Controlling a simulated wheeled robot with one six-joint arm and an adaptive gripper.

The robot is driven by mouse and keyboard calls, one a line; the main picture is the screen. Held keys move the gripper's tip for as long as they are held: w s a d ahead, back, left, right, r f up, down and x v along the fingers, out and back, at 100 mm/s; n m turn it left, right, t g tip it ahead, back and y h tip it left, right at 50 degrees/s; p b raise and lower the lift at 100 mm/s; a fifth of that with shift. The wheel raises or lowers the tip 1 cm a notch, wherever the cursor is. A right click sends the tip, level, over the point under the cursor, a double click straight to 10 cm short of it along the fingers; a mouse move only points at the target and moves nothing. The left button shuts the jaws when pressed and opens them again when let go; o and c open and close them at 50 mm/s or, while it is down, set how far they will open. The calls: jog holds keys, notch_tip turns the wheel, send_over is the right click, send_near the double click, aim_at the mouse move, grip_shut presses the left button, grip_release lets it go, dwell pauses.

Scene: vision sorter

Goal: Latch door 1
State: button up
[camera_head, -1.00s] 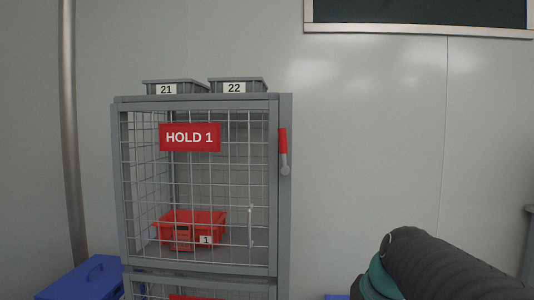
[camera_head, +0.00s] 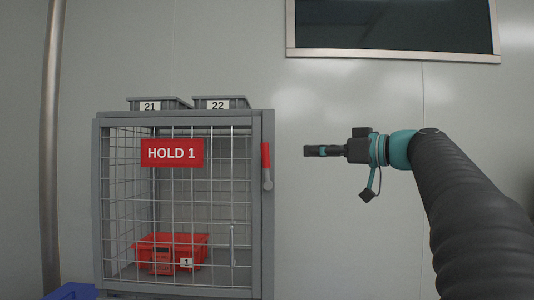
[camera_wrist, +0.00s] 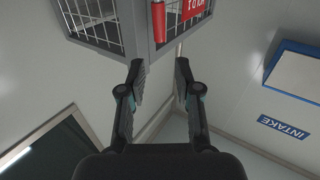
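A red bin (camera_head: 172,252) labelled 1 sits inside the cage. Grey bins 21 (camera_head: 158,104) and 22 (camera_head: 222,103) stand on top. A blue INTAKE sign (camera_wrist: 283,129) is at right in the wrist view.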

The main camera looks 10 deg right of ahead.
aim_at(268, 152)
jog(key=p+x, duration=0.1)
jog(key=x, duration=1.2)
jog(key=shift+w+a, duration=0.3)
jog(key=shift+f, duration=0.1)
grip_shut()
